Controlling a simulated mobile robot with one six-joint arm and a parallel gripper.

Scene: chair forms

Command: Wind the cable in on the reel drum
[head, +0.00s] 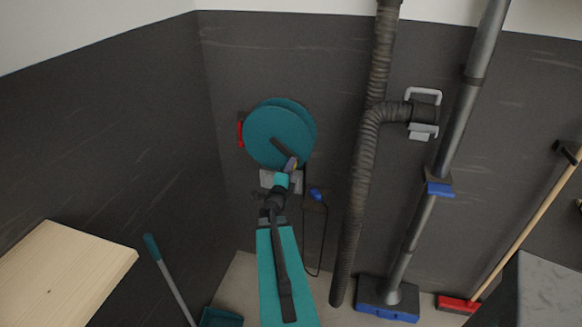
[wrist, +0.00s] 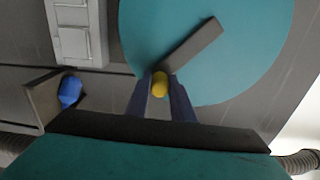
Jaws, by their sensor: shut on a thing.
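The reel drum (head: 268,135) is a teal disc on the dark wall, with a dark crank arm across its face; the drum (wrist: 240,70) fills the upper middle of the wrist view. The crank arm (wrist: 192,47) ends in a yellow knob (wrist: 160,82). My gripper (head: 291,164) is at the drum's lower right in the head view. In the wrist view its fingers (wrist: 161,88) are closed around the yellow knob. A thin black cable (head: 324,245) hangs below the drum to near the floor. A blue piece (head: 315,194) is beside its upper part, and also shows in the wrist view (wrist: 70,90).
A ribbed dark hose (head: 362,180) and a grey metal pipe (head: 440,160) stand right of the reel. A red part (head: 240,134) is at the drum's left. A grey wall box (wrist: 75,30) is close by. A wooden top (head: 60,270) is at lower left.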

